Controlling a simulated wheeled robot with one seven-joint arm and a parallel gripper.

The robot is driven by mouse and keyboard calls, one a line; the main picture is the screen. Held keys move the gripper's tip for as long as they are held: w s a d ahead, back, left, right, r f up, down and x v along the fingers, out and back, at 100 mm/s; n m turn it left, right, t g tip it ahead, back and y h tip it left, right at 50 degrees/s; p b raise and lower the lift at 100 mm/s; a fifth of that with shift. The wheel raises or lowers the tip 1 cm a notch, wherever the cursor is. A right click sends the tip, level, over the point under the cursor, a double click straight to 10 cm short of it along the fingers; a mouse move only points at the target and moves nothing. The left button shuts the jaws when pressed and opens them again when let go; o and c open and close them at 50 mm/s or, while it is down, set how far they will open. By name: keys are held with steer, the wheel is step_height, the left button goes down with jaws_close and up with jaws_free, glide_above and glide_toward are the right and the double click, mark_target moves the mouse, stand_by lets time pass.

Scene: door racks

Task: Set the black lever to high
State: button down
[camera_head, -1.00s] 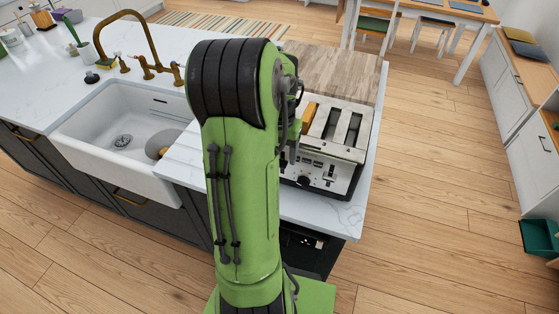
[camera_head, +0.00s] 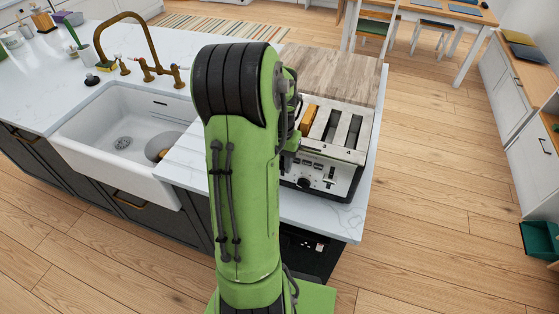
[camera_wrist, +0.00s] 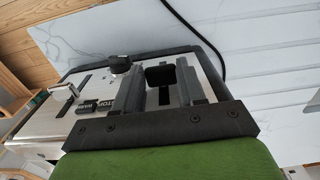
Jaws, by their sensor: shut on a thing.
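The toaster (camera_head: 335,150) is silver and black, with bread (camera_head: 307,117) showing in one slot. It stands on the counter right of my arm. In the wrist view its front panel (camera_wrist: 95,92) is seen tilted, with labelled buttons and a round black knob (camera_wrist: 120,63). The black lever (camera_wrist: 160,75) sits between the two fingers of my gripper (camera_wrist: 168,85), which is shut on it. How high the lever stands in its track I cannot tell. In the head view my arm hides the lever and most of the gripper.
A white sink (camera_head: 120,140) with a brass faucet (camera_head: 145,65) lies to the left. A wooden board (camera_head: 335,70) lies behind the toaster. A black cord (camera_wrist: 195,30) runs beside the toaster. The counter's right edge is close to the toaster.

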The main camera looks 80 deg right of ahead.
steer(key=shift+r+p, duration=0.95)
steer(key=shift+r, duration=0.5)
steer(key=shift+d, duration=0.1)
steer(key=c, duration=0.6)
jaws_free()
steer(key=shift+f, duration=0.1)
steer(key=shift+c, duration=0.2)
step_height(320, 180, up, 16)
steer(key=p, duration=0.2)
steer(key=shift+f, duration=0.1)
